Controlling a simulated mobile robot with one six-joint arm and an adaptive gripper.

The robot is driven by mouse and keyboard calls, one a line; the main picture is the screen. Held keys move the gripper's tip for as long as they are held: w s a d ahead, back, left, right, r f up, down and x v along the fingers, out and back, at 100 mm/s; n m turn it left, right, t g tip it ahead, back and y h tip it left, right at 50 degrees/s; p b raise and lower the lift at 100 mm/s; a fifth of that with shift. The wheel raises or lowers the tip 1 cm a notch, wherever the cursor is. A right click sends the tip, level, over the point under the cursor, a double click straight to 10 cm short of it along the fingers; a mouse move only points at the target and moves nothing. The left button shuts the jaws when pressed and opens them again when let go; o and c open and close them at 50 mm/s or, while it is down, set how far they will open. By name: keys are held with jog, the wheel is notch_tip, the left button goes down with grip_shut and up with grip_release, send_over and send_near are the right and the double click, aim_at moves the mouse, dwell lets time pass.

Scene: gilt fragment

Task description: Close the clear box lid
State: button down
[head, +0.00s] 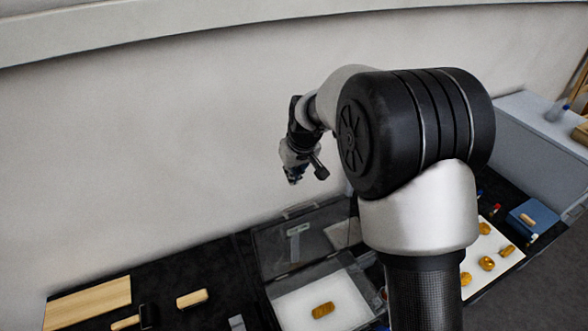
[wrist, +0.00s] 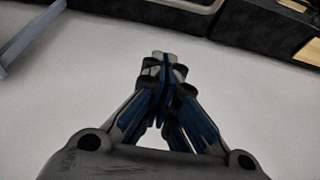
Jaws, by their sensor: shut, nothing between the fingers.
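The clear box stands on the dark table in the head view, partly cut off by the bottom edge. Its white lined floor (head: 291,309) holds one gold fragment (head: 323,310). The clear lid (head: 272,248) is open, standing up at the back of the box near the wall. My arm hides part of the box's right side. My gripper (head: 294,180) is above the lid, in front of the wall, apart from the lid. In the wrist view my gripper (wrist: 161,58) has its fingers together, with nothing held between them.
Several gold fragments (head: 487,263) lie on a white sheet (head: 480,279) to the right, beside a blue box (head: 533,216). A wooden board (head: 88,302) and wood-topped brushes or blocks (head: 192,299) lie to the left. The wall (head: 150,150) rises close behind the table.

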notch_tip(320, 180, down, 6)
jog(key=s, duration=0.1)
jog(key=shift+s+d+p, duration=0.3)
jog(key=shift+d, duration=0.05)
jog(key=shift+b, duration=0.5)
